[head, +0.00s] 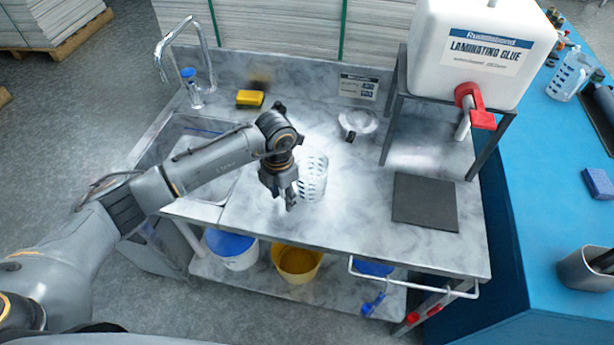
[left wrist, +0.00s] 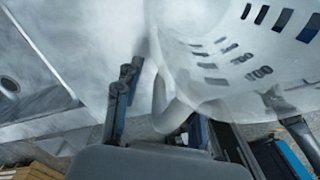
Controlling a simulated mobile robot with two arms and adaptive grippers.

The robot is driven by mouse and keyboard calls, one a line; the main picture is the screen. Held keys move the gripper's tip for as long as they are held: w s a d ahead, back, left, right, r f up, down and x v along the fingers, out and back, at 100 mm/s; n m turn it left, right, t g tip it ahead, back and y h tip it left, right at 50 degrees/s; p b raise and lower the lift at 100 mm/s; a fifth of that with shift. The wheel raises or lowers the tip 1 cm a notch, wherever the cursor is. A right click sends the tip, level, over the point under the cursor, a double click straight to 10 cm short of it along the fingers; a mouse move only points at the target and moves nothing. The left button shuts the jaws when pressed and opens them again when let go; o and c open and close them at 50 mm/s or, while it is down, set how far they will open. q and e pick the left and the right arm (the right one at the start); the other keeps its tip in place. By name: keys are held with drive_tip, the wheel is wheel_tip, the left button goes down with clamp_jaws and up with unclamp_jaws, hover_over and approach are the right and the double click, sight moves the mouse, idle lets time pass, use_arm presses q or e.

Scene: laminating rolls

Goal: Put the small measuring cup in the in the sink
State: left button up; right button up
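A clear measuring cup (head: 316,178) with dark blue markings stands on the grey marbled counter. My left gripper (head: 290,194) is at its left side, pointing down. In the left wrist view, the cup (left wrist: 235,50) fills the upper right and its pale handle (left wrist: 168,108) lies between the spread fingers of the left gripper (left wrist: 165,110). A gap shows between the left finger and the handle; contact on the other side is unclear. The sink (head: 222,183) is set into the counter's left end, partly hidden by my left arm. My right gripper is out of view.
A faucet (head: 187,48) and yellow sponge (head: 250,98) are near the sink. A clear round item (head: 358,123) and a dark mat (head: 425,202) lie on the counter. A glue tank (head: 475,50) stands on a rack at right. Another measuring jug (head: 568,77) is on the blue table.

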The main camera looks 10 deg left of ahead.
use_arm(q)
drive_tip(key=shift+f, duration=0.5)
clamp_jaws()
drive_tip(key=shift+r, duration=0.1)
